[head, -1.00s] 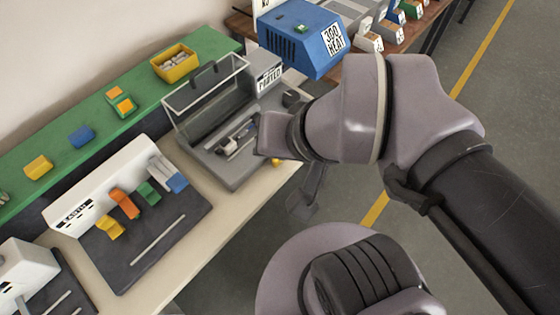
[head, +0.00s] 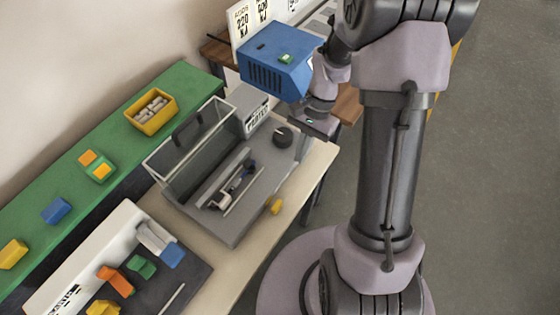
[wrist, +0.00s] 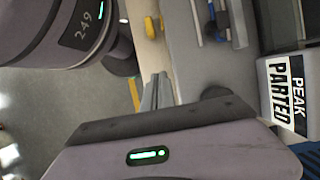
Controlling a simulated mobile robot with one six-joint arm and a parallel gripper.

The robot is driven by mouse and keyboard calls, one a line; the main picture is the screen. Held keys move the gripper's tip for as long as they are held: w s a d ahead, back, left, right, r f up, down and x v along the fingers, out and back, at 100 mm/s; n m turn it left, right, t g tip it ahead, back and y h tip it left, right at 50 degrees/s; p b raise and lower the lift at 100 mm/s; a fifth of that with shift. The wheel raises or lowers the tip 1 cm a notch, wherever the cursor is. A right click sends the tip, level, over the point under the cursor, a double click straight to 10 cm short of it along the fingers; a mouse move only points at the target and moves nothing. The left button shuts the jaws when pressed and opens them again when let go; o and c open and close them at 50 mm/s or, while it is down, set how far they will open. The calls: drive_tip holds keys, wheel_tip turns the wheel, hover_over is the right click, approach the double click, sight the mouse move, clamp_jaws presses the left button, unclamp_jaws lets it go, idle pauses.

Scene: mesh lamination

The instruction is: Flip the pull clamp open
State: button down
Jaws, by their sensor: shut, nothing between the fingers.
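A small silver and black mechanism with blue parts (head: 232,186), which looks like the pull clamp, lies on the grey bed of the machine labelled PARTED. Whether its lever is open or closed is too small to tell. In the wrist view part of it shows at the top edge (wrist: 212,22). My gripper (wrist: 155,92) is shut and empty, its thin grey fingers together. In the head view it hangs beyond the bed's right corner, near the blue machine and apart from the clamp; its fingertips are hard to make out there.
A clear hinged cover (head: 190,140) stands raised behind the bed. The blue machine (head: 275,62) is close behind my wrist. Floor is open at right.

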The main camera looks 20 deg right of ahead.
sight(277, 207)
drive_tip(key=shift+s+a, duration=0.1)
drive_tip(key=shift+s, duration=0.05)
drive_tip(key=b+x, duration=0.4)
drive_tip(key=x, duration=0.5)
drive_tip(key=shift+f+b, duration=0.3)
drive_tip(key=s+a, duration=0.1)
drive_tip(key=s+a+b, duration=0.1)
drive_tip(key=shift+a+f, duration=0.25)
drive_tip(key=shift+a, duration=0.1)
drive_tip(key=shift+s+a+r, duration=0.1)
drive_tip(key=shift+s+a, duration=0.15)
drive_tip(key=shift+a, duration=0.1)
